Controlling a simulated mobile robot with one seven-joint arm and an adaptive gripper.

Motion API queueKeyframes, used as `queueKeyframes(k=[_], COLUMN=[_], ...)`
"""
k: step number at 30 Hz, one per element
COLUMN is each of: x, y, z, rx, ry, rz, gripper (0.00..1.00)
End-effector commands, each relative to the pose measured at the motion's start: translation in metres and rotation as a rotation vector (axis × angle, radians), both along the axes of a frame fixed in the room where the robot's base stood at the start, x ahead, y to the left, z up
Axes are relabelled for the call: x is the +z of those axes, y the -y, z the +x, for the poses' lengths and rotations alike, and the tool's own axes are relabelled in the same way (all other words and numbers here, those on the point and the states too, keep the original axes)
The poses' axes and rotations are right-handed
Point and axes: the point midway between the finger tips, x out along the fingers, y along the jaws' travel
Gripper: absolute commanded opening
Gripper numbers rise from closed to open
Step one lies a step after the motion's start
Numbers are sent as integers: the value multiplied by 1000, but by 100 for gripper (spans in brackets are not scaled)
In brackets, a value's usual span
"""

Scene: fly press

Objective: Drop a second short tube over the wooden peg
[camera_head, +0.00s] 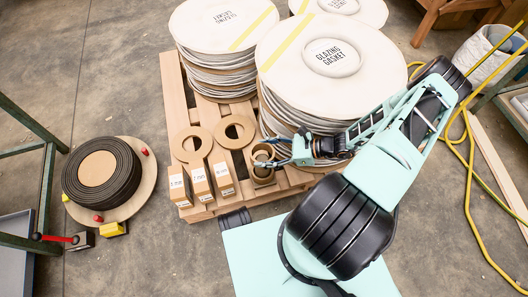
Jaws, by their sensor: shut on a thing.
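My gripper (277,152) reaches in from the right over the pallet. It is shut on a short brown tube (262,151), with the tube's open end facing up. The held tube is directly above, or very close over, a small wooden block piece (263,179) at the pallet's front edge. Another brown round edge, seemingly a tube, shows just under the held one. The wooden peg is not clearly visible; the tubes and gripper hide that spot. I cannot tell whether the held tube is around the peg or only above it.
Two flat wooden rings (183,157) and labelled wooden blocks (199,184) lie left of the tube. Large gasket coils (277,83) stand close behind. A black coil on a round board (128,211) lies on the floor at left. Yellow hose (468,190) runs at right.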

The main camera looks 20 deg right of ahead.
Motion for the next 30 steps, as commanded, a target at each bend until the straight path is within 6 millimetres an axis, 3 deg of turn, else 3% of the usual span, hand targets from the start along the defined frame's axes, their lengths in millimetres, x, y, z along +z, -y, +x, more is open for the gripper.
queueKeyframes(k=[30], x=[-13], y=[0], z=[0], rx=[0], ry=[0], rz=[0], gripper=[35])
